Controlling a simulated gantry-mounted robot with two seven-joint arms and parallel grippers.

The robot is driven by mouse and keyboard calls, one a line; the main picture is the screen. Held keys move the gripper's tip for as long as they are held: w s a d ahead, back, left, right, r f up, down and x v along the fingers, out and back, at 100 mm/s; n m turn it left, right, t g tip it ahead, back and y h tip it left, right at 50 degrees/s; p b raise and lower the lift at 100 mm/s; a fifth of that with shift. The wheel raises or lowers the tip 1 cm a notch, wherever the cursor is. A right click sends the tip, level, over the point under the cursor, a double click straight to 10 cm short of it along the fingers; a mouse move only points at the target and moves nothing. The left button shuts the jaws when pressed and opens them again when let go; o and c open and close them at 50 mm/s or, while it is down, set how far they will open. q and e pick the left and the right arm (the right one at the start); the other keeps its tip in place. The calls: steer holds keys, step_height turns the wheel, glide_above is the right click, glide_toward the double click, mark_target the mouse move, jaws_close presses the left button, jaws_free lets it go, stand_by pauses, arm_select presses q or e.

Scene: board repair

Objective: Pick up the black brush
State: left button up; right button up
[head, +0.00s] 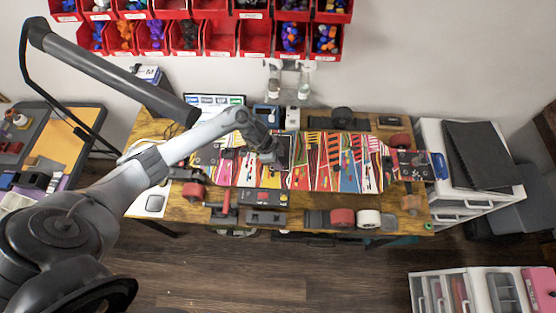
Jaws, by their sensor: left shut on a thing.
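My left gripper (268,156) reaches in from the left over the left half of a colourful skateboard deck (345,165) on the wooden workbench. It is shut on a small dark thing that looks like the black brush. The thing is mostly hidden by the fingers and too small to make out clearly. A dark square patch (285,148) shows just right of the gripper, over the deck. My right gripper is not in view.
Wheels (343,217), a red-handled tool (226,203) and dark parts line the workbench (170,207) front edge. Two bottles (304,85) stand at the back. Red bins (222,38) hang on the wall. A white drawer unit (455,205) stands right.

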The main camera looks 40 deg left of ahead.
mark_target(283, 159)
arm_select(q)
steer(key=shift+r, duration=0.65)
step_height(283, 159, up, 3)
steer(key=shift+f, duration=0.2)
steer(key=d+r, duration=0.3)
steer(key=d, duration=0.2)
steer(key=w+d+r+b, duration=0.1)
steer(key=d+r, duration=0.3)
steer(key=d, duration=0.2)
steer(key=shift+w+d, duration=0.25)
steer(key=shift+d, duration=0.05)
steer(key=o, duration=0.4)
steer(key=shift+c, duration=1.4)
